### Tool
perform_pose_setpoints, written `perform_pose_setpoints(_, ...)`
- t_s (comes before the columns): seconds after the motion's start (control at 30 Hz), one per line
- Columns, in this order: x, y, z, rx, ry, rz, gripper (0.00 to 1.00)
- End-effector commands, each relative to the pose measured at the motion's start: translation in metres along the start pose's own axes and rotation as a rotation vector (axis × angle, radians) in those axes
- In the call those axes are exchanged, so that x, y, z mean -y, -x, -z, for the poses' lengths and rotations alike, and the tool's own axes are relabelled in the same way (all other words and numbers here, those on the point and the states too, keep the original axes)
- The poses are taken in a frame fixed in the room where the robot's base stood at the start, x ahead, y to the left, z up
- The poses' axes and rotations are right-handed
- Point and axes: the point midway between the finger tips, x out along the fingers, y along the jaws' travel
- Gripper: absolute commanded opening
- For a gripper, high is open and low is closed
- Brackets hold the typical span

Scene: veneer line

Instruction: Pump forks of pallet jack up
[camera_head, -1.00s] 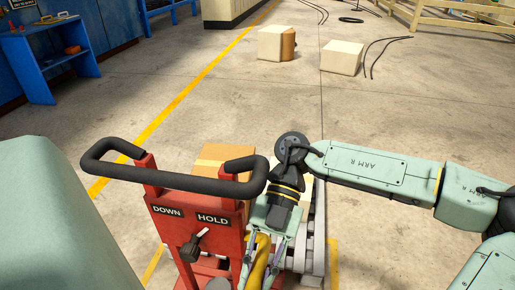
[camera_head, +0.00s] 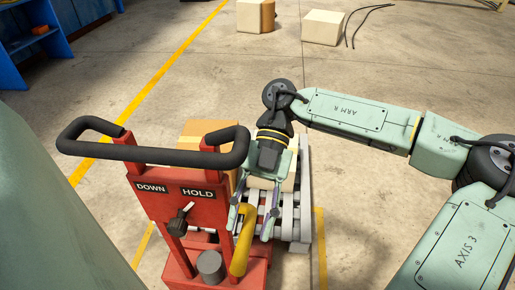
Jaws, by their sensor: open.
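The red pallet jack (camera_head: 160,207) stands upright at lower centre, with a black loop handle (camera_head: 150,157) on top. Its panel reads DOWN and HOLD. The black selector knob (camera_head: 176,227) has a pale pointer slanting up right, towards the HOLD label. A yellow pump lever (camera_head: 243,243) rises beside a grey cylinder (camera_head: 210,266) at the jack's base. My gripper (camera_head: 251,232) points down and is open, with the yellow lever's upper part between its fingers in the picture. I cannot tell whether they touch it. The forks are hidden.
A cardboard box (camera_head: 205,132) stands behind the handle. A grey slatted pallet (camera_head: 303,205) lies behind my gripper. Pale blocks (camera_head: 322,27) and dark cables (camera_head: 352,25) lie on the far floor. A blue shelf (camera_head: 35,40) stands at far left. Floor right of the yellow line is mostly clear.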

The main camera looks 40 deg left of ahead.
Motion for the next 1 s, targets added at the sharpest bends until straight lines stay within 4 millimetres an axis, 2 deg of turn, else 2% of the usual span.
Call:
perform_pose_setpoints(0.03, -0.001, 0.012, -0.001, 0.003, 0.000, -0.002, 0.41)
perform_pose_setpoints(0.2, -0.001, 0.046, -0.001, 0.002, 0.000, -0.002, 0.41)
perform_pose_setpoints(0.4, -0.001, 0.070, 0.000, 0.001, 0.000, -0.001, 0.41)
perform_pose_setpoints(1.0, 0.000, 0.074, 0.000, 0.000, 0.000, 0.000, 0.41)
